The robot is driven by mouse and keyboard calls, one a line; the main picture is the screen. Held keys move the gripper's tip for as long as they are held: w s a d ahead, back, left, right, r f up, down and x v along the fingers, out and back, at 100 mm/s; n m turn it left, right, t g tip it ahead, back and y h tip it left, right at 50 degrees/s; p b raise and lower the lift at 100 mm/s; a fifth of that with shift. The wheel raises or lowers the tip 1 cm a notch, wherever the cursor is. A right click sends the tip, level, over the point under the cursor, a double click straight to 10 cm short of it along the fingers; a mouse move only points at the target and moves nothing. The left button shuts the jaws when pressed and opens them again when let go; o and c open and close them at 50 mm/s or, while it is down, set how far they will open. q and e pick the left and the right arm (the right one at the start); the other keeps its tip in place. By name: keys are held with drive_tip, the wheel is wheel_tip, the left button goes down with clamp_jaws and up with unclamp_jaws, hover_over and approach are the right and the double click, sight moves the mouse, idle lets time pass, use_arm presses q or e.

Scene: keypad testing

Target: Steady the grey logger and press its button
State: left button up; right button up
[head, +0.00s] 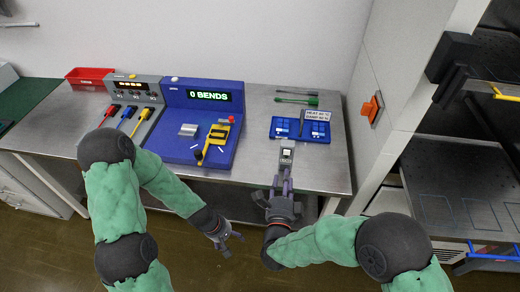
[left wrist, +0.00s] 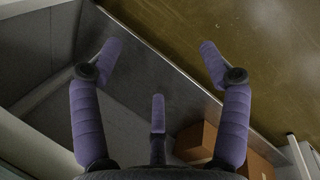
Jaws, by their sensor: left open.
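The grey logger (head: 287,153) is a small upright-looking block with a light and dark face, at the front edge of the steel bench, right of centre in the head view. Its button is too small to make out. My right gripper (head: 282,184) is at the logger's near end, its fingers close against it; whether they grip it is unclear. My left gripper (head: 229,240) is open and empty, below and in front of the bench edge, left of the right gripper. Its spread fingers also show in the left wrist view (left wrist: 158,70), with nothing between them.
A blue console (head: 175,150) reading "0 BENDS" and a grey panel with coloured-handled tools (head: 128,115) stand left on the bench (head: 256,110). A blue tray (head: 283,135) lies behind the logger. A cardboard box (left wrist: 196,140) shows low in the left wrist view.

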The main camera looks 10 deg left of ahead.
use_arm(q)
drive_tip(key=w+a+r+n+t+h, duration=0.25)
drive_tip(key=w+r+n, duration=0.4)
drive_tip(key=r, duration=0.35)
drive_tip(key=w+a+r+n+t+h, duration=0.1)
drive_tip(key=w+a+r+n+t, duration=0.1)
drive_tip(key=w+a+r+n, duration=0.4)
drive_tip(key=w+d+r+h, duration=0.2)
drive_tip(key=w+d+r, duration=0.4)
drive_tip(key=w+r, duration=0.25)
drive_tip(key=m+g+h, duration=0.5)
drive_tip(key=m, duration=0.1)
approach(286, 157)
drive_tip(key=w+a+f, duration=0.2)
drive_tip(key=shift+w+f, duration=0.35)
drive_tip(key=shift+w, duration=0.05)
drive_tip(key=shift+w+d+f+m+g+h, duration=0.1)
drive_tip(key=shift+d+f+m+g+h, duration=0.1)
drive_tip(key=shift+d, duration=0.15)
drive_tip(key=shift+d+f+m+g+h, duration=0.1)
drive_tip(key=shift+d+m+g+h, duration=0.05)
drive_tip(key=shift+d, duration=0.2)
drive_tip(key=x, duration=1)
drive_tip(key=shift+d, duration=0.25)
